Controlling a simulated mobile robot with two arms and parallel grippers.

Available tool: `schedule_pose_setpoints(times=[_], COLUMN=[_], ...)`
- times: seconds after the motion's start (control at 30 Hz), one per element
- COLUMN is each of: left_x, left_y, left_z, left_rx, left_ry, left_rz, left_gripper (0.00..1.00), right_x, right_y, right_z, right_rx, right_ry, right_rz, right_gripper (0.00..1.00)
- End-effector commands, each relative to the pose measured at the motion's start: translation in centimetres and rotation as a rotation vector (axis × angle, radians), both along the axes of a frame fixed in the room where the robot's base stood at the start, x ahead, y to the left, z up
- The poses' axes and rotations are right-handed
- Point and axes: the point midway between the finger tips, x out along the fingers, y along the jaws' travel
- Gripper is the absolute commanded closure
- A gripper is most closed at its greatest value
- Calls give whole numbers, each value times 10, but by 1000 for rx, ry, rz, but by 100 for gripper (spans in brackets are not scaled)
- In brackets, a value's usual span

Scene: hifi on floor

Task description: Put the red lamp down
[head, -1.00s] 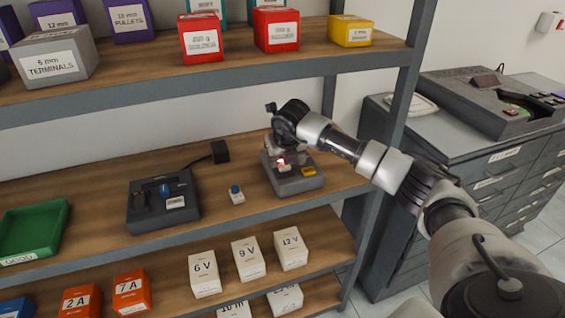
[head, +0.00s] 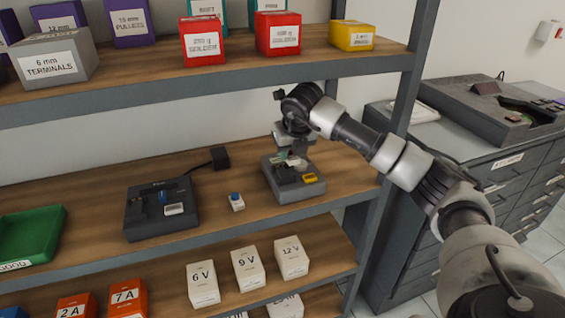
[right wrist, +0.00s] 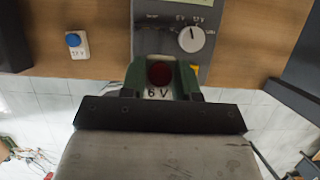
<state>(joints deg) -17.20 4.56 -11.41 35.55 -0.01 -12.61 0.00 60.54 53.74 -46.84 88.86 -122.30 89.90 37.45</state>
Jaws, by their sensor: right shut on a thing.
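My right gripper (head: 292,156) is over the grey tester (head: 298,189) on the middle shelf. In the right wrist view, its fingers (right wrist: 160,82) are shut on the red lamp (right wrist: 159,73), which has a dark red round top and a white base marked "6 V". The lamp looks unlit. In the head view the gripper mostly hides it, and I cannot tell its exact height above the tester. The tester's dial (right wrist: 191,39) shows beyond the fingers in the right wrist view. My left gripper is not in view.
A blue-topped lamp (head: 236,202) stands on the shelf left of the tester. Farther left are a dark device (head: 160,222) with a black plug block (head: 220,157) and a green tray (head: 60,222). Bare shelf lies between these. A shelf post (head: 398,125) stands close right.

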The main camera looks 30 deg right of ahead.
Motion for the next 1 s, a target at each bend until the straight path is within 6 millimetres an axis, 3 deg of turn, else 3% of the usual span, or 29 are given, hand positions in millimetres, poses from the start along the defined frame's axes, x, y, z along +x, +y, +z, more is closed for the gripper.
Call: schedule_pose_setpoints(times=[0.1, 0.3, 0.53, 0.8, 1.0], left_x=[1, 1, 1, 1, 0], left_y=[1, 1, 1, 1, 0], left_z=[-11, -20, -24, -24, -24], left_rx=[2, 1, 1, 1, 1], left_ry=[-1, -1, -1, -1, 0], left_rz=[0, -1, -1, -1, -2], left_gripper=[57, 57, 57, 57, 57], right_x=[-28, -63, -84, -88, -91], right_y=[-9, -18, -23, -20, 5], right_z=[15, 38, 52, 51, 26], right_rx=[-2, -2, 0, 1, 4], right_ry=[-4, -3, -2, 1, 3], right_rz=[-2, -3, -1, 43, 351], right_gripper=[95, 95, 95, 95, 95])
